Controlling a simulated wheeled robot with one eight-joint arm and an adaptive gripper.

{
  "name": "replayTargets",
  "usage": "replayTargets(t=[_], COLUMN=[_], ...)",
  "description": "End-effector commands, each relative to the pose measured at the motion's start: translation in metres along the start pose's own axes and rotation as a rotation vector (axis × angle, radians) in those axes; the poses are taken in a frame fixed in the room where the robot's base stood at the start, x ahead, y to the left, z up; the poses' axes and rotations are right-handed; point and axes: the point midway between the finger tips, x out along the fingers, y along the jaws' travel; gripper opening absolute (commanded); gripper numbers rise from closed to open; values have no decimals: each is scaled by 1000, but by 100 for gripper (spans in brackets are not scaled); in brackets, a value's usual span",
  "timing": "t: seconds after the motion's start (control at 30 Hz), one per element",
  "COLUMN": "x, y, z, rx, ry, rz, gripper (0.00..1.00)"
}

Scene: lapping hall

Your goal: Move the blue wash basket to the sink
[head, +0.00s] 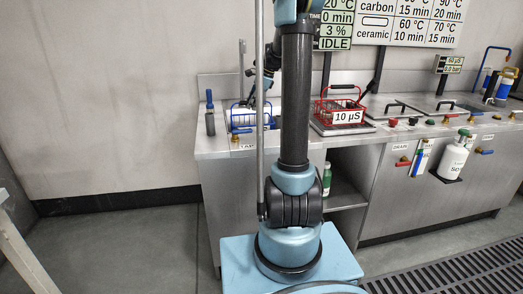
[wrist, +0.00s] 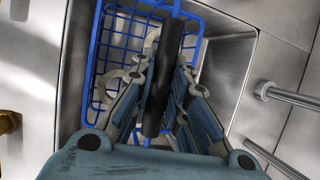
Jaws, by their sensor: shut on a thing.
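The blue wash basket (wrist: 97,65) is a blue wire basket with a dark bar-shaped handle grip (wrist: 170,45) and grey ring-shaped parts inside. In the wrist view it sits within the outline of a steel sink basin (wrist: 240,65). I cannot tell whether it rests on the basin floor. My gripper (wrist: 163,88) is shut on the handle grip, a finger on either side. In the head view the basket (head: 236,117) shows at the left end of the steel counter, its rim above the worktop. My arm and a grey pole partly hide the basket and gripper there.
A red wire basket (head: 322,108) labelled 10 µS stands right of my arm. A blue-handled tool (head: 210,112) stands at the counter's left end. Taps, lidded tanks and a white bottle (head: 453,160) are farther right. A floor grate (head: 460,272) lies at lower right.

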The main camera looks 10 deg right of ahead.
Motion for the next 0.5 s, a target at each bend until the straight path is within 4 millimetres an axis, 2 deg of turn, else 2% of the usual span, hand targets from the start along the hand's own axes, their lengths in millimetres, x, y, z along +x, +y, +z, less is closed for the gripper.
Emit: replayTargets(t=[0.17, 0.5], x=[14, 56], y=[4, 13], z=[-7, -26], rx=[2, 3], ry=[0, 0], rz=[-1, -2], gripper=[0, 0])
